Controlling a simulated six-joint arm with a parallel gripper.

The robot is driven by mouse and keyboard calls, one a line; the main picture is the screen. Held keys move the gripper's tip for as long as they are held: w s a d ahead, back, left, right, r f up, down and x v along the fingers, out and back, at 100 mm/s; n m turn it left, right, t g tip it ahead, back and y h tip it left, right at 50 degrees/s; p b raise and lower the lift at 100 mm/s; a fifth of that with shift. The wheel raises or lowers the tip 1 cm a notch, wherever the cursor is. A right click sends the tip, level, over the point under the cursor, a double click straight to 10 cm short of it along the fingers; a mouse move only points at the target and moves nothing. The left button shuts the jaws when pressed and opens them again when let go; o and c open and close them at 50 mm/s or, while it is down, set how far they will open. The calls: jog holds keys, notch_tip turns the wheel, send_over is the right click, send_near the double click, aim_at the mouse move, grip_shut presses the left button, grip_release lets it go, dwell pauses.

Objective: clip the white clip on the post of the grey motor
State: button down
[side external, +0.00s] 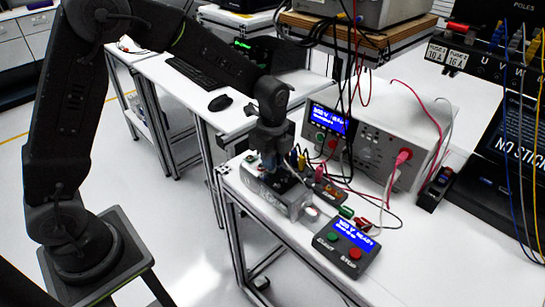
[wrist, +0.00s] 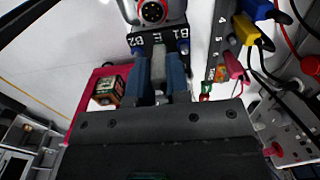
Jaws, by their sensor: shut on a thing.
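My gripper (side external: 268,158) points down over a grey metal block with a dark top (side external: 290,205) at the near left edge of the bench; I take this block to be the grey motor. In the wrist view my gripper's two blue fingers (wrist: 159,85) are close together, shut on a small pale grey piece, probably the white clip (wrist: 158,58). Its shape is mostly hidden by the fingers.
A control box with green and red buttons (side external: 346,247) stands at the front of the bench. A grey power unit (side external: 370,145) with cables stands behind. Coloured plugs and leads (wrist: 255,30) crowd the right of the gripper. A small boxed part (wrist: 107,90) lies left.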

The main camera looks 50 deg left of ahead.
jog(key=c, duration=1)
grip_release()
jog(key=shift+r, duration=3.5)
jog(key=shift+s+r, duration=0.1)
jog(key=shift+r, duration=0.1)
jog(key=s+a+r+n+t, duration=0.1)
jog(key=s+r+n+t, duration=0.1)
jog(key=s+n, duration=0.4)
jog(key=s+a+r+n+t, duration=0.1)
jog(key=s+r+n, duration=0.3)
jog(key=s+n, duration=0.2)
jog(key=s+a+r+n+t, duration=0.1)
jog(key=s+r+n+t, duration=0.1)
jog(key=s+n, duration=0.3)
jog(key=shift+s+r+n+t, duration=0.1)
jog(key=shift+s+r+n, duration=0.1)
jog(key=shift+s, duration=0.6)
jog(key=shift+s+r+n+t, duration=0.1)
jog(key=shift+s+r, duration=0.05)
jog(key=shift+s, duration=0.6)
jog(key=shift+s+r+n+t, duration=0.1)
jog(key=shift+s+r, duration=0.1)
jog(key=shift+s, duration=0.6)
